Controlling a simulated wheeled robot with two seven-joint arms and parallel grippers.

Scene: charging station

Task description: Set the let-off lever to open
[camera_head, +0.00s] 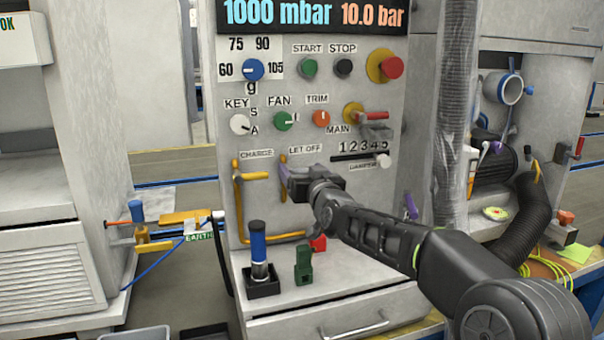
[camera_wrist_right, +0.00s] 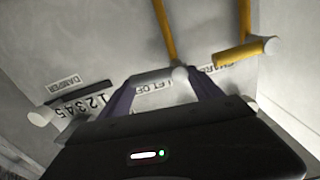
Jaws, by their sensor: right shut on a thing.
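The let-off lever (camera_head: 283,194) is on the grey panel, just below the LET OFF label (camera_head: 305,149). Only a little of it shows, since my gripper covers it. My right gripper (camera_head: 291,182) reaches in from the right and is shut on the lever at the panel face. In the right wrist view, the fingers of my gripper (camera_wrist_right: 160,82) meet the panel by the partly covered LET OFF label and a pale round knob (camera_wrist_right: 180,76). The lever's exact angle is hidden. My left gripper is not in view.
The yellow charge lever (camera_head: 256,177) is close on the left, with yellow pipes around it. The damper slider (camera_head: 382,160) is on the right. A red-handled main valve (camera_head: 374,115) sticks out above.

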